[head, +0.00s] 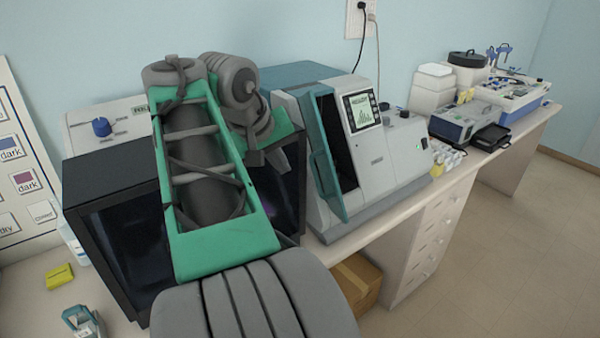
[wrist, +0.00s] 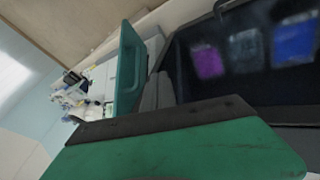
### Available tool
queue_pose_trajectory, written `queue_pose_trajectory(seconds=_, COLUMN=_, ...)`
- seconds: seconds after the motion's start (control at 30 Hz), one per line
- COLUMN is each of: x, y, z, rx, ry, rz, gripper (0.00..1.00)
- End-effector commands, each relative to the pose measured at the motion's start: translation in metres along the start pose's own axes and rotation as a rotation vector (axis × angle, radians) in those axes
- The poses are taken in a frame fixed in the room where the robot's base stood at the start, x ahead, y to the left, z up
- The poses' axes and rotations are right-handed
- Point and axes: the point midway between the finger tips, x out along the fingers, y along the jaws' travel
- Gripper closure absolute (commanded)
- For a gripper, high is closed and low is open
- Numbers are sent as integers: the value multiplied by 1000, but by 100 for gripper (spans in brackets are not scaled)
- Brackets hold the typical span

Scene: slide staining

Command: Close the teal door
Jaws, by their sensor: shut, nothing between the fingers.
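The teal door (head: 325,152) stands open on the front of the white instrument (head: 385,150), swung out to the left of its screen, with a dark opening beside it. In the head view my arm hides most of the gripper, left of the door.
A black cabinet (head: 115,225) with a dark glass front stands left of the instrument, behind my arm; coloured panels show in its glass in the wrist view. White jars (head: 433,88) and a small grey device (head: 466,122) are to the right. A cardboard box (head: 358,282) sits below the bench.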

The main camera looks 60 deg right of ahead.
Motion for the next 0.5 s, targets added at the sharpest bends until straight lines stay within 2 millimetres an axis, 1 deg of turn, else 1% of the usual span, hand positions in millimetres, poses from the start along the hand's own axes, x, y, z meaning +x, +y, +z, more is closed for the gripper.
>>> queue_pose_trajectory(seconds=0.03, x=16, y=-1, z=3, rx=1, ry=-3, rz=3, gripper=100)
queue_pose_trajectory(seconds=0.3, x=73, y=0, z=2, rx=0, ry=-3, rz=1, gripper=100)
queue_pose_trajectory(seconds=0.33, x=76, y=2, z=1, rx=3, ry=-2, rz=1, gripper=100)
queue_pose_trajectory(seconds=0.4, x=77, y=18, z=-1, rx=5, ry=-1, rz=2, gripper=100)
queue_pose_trajectory(seconds=0.5, x=82, y=29, z=-2, rx=2, ry=0, rz=1, gripper=100)
